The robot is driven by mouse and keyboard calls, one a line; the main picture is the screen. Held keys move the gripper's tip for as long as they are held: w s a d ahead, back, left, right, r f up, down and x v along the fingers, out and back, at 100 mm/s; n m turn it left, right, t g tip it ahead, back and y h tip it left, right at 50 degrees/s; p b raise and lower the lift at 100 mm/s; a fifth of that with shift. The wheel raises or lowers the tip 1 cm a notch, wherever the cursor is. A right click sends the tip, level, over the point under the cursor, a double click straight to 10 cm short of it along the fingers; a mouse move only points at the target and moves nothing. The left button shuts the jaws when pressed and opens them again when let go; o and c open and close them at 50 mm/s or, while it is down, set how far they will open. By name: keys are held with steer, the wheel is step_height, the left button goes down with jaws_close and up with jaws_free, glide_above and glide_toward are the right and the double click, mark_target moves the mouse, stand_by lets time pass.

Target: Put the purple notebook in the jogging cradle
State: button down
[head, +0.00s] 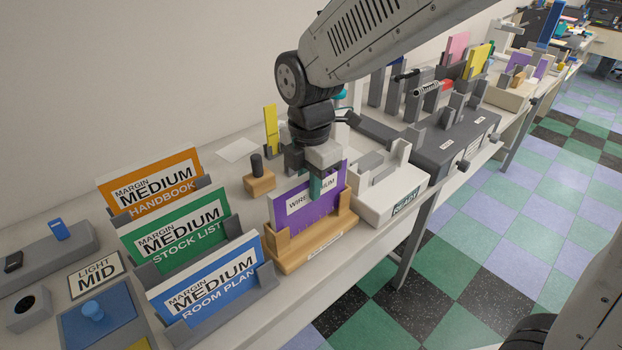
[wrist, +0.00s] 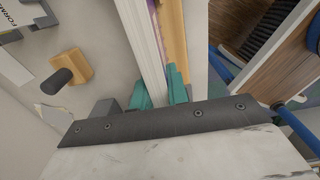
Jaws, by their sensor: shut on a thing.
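The purple notebook (head: 296,216) stands upright between the end posts of a wooden cradle (head: 318,248) near the front edge of the table. It carries a white label, partly covered by my gripper. I cannot tell whether its lower edge touches the cradle base. My gripper (head: 317,186) points down and is shut on the notebook's upper edge. In the wrist view, the teal fingertips (wrist: 165,88) close around the white page block (wrist: 143,40). A strip of purple cover (wrist: 153,12) and the wooden cradle (wrist: 173,38) show beside it. The small label on the cradle is unreadable.
Orange (head: 150,182), green (head: 176,235) and blue (head: 207,280) signs stand in grey holders to the left. A wooden block with a dark knob (head: 258,177) is behind. A white unit (head: 393,203) stands close on the right. The table's front edge is near.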

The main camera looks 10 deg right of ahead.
steer(key=shift+f, duration=0.75)
steer(key=c, duration=1.3)
jaws_free()
step_height(320, 180, up, 8)
steer(key=shift+f, duration=0.1)
